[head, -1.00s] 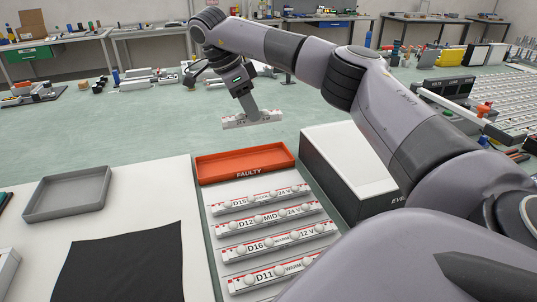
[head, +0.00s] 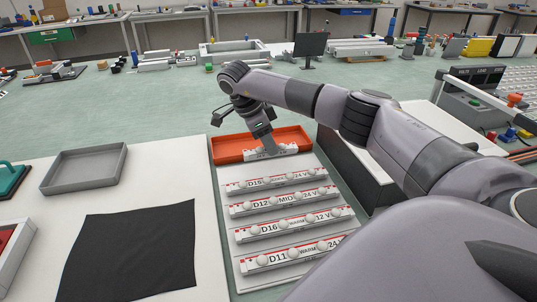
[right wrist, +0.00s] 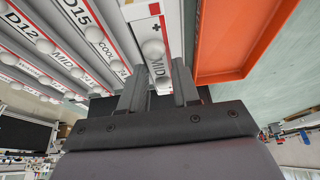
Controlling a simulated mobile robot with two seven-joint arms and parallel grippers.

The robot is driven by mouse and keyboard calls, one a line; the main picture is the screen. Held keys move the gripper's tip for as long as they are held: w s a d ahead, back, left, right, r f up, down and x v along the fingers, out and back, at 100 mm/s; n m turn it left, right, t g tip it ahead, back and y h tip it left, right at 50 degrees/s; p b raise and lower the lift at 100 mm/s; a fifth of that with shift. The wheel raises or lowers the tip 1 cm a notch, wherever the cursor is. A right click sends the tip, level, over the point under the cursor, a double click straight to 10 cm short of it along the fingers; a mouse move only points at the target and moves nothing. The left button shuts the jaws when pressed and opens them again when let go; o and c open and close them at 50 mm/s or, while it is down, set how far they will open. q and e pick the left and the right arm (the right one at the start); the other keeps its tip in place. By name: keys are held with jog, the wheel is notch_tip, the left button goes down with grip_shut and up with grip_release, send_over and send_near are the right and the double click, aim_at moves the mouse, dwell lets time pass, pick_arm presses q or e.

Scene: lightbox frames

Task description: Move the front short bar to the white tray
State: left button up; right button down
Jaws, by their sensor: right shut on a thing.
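My right gripper (head: 265,143) is shut on a short white bar (head: 284,150) with round domes and a printed label; the right wrist view shows the bar (right wrist: 151,45) between the fingers (right wrist: 160,88), reading "MID". In the head view the bar overlaps the front part of the orange-red tray (head: 228,151); I cannot tell whether it touches anything below. A white-walled tray or box (head: 22,262) with red inside is cut off at the left edge. A pale tray (head: 235,57) stands far back. My left gripper is not in view.
Several longer labelled bars, such as D15 (head: 275,181) and D11 (head: 290,253), lie in rows on a white board. A grey tray (head: 86,168) and a black cloth (head: 128,250) lie left. A dark box with a pale top (head: 400,135) stands right, beneath my arm.

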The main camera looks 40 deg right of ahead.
aim_at(268, 155)
notch_tip(268, 155, down, 4)
jog(key=shift+f, duration=0.1)
jog(key=c, duration=0.8)
grip_release()
jog(key=b+v, duration=0.1)
jog(key=v, duration=1.1)
